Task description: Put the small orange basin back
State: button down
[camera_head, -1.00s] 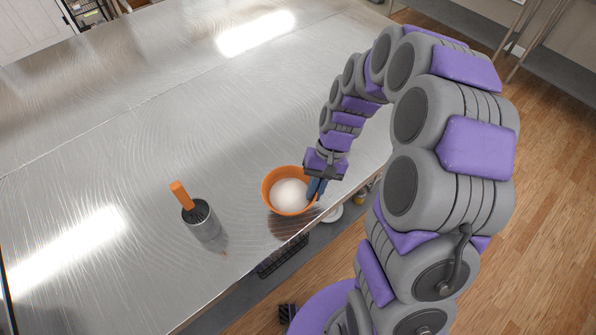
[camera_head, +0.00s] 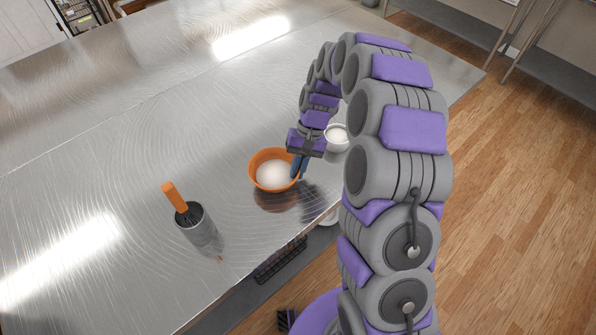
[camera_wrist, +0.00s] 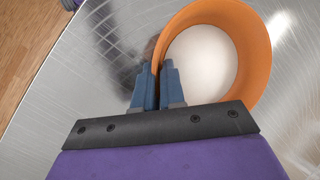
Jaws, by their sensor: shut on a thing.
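The small orange basin (camera_head: 256,178) holds a white content and is at the front edge side of the metal table. My gripper (camera_head: 297,168) is shut on the basin's right rim. In the wrist view the orange basin (camera_wrist: 252,45) fills the upper right, and the blue fingers of my gripper (camera_wrist: 158,75) pinch its wall. A dark reflection shows on the table below the basin, and the basin seems to be slightly above the surface.
A metal cup (camera_head: 199,232) with an orange-handled whisk stands to the left of the basin. A white bowl (camera_head: 337,138) is behind my gripper, partly hidden by my arm. The metal table (camera_head: 130,140) is clear at left and back.

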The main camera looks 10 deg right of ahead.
jog(key=shift+f, duration=0.5)
jog(key=shift+f, duration=0.1)
jog(key=c, duration=1.2)
grip_release()
jog(key=p+v, duration=0.3)
jog(key=v, duration=0.9)
